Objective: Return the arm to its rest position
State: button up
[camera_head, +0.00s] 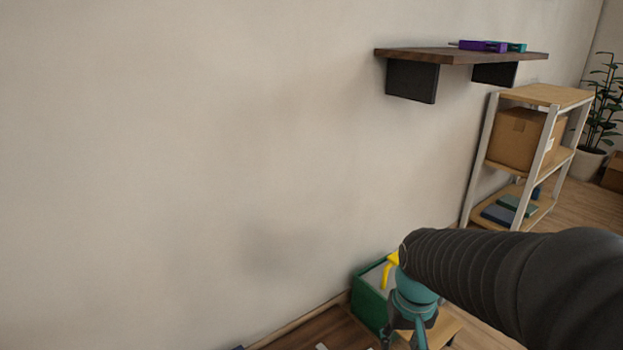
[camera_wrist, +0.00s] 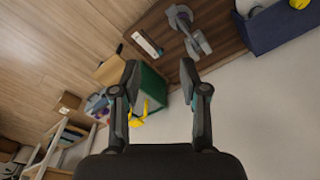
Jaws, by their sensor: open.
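My gripper (camera_wrist: 160,78) shows in the wrist view with its two fingers spread apart and nothing between them. In the head view my dark arm reaches in from the right, and the gripper (camera_head: 405,338) hangs at the bottom, partly cut off by the frame edge. It is in front of a green bin (camera_head: 369,300) and above a dark wooden surface (camera_head: 325,330). A yellow item (camera_head: 388,268) stands in the bin, partly hidden by my arm.
A wall shelf (camera_head: 455,56) holds a purple item (camera_head: 483,46). A shelving rack (camera_head: 541,97) with a cardboard box (camera_head: 522,138) stands at the right. A blue bin (camera_wrist: 282,28) and a grey tool-like object (camera_wrist: 190,32) show in the wrist view. The wall area at left is clear.

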jog(key=s+r+t+p, duration=0.3)
jog(key=s+r, duration=0.5)
jog(key=r, duration=0.5)
jog(key=shift+s+a+r+t+p, duration=0.15)
jog(key=shift+a+r+t+p, duration=0.15)
jog(key=shift+t, duration=0.5)
dwell(2.2)
